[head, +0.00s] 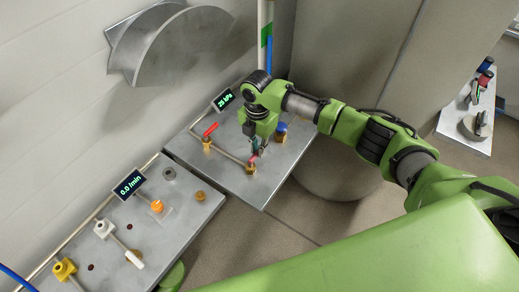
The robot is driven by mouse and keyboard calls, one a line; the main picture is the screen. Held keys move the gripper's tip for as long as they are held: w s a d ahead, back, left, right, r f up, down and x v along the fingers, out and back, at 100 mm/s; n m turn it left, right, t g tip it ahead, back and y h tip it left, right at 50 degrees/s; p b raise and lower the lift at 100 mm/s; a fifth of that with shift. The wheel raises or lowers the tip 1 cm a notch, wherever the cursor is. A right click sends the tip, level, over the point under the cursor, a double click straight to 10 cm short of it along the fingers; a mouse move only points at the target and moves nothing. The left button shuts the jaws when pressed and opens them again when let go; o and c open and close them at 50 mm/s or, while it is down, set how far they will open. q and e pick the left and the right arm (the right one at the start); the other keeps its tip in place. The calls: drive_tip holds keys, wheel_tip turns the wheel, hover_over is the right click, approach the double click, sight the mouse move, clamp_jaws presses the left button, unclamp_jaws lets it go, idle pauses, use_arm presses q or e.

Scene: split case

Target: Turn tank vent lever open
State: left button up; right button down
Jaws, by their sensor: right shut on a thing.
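My right gripper (257,148) reaches down over the panel with the 25 kPa display (223,99). It is shut on a small pinkish-red lever (253,159) on a brass valve (251,169) near the panel's front edge. The fingers partly hide this lever, so its exact angle is hard to tell. A red-handled lever (211,129) on another brass valve stands at the panel's left. A blue-handled valve (281,127) stands at the right, just beyond the gripper. I cannot read which one is the tank vent. My left gripper is not in view.
A second panel (150,238) at the lower left carries a 0.0 l/min display (129,184), an orange knob (157,206), and white and yellow handles. A large grey tank (338,165) stands behind my right arm. Another bench (463,135) is at the far right.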

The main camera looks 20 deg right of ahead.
drive_tip(key=shift+a+n, duration=0.1)
drive_tip(key=shift+n, duration=0.2)
drive_tip(key=c, duration=2.1)
unclamp_jaws()
drive_tip(key=shift+w+r, duration=0.1)
wheel_tip(320, 180, up, 12)
drive_tip(key=shift+f, duration=0.1)
drive_tip(key=shift+f, duration=0.1)
